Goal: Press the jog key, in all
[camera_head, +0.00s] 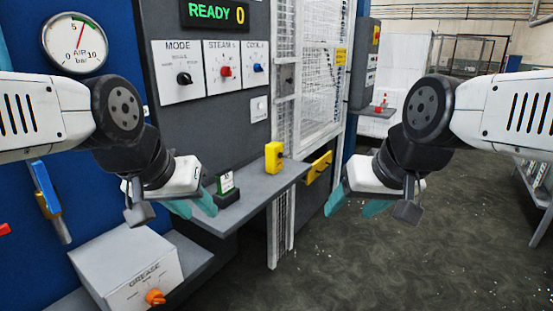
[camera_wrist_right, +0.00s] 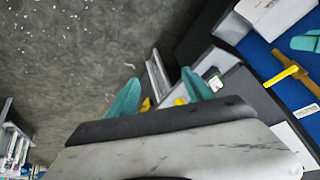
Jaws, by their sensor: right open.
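No key marked as jog can be read in either view. A small black box with a green top and white label (camera_head: 226,189) stands on the grey shelf (camera_head: 245,200). A yellow box with a dark knob (camera_head: 274,157) stands further along it. My left gripper (camera_head: 191,205) is open and empty, in front of the shelf's near end. My right gripper (camera_head: 357,205) is open and empty, to the right of the shelf over the floor. Its teal fingers stand apart in the right wrist view (camera_wrist_right: 160,92).
The panel has a READY display (camera_head: 215,13), mode knob (camera_head: 184,78), red steam knob (camera_head: 225,71), blue cooling knob (camera_head: 258,68) and a small white plate (camera_head: 259,108). A grease box (camera_head: 125,265) stands low left. A mesh guard (camera_head: 322,70) rises behind.

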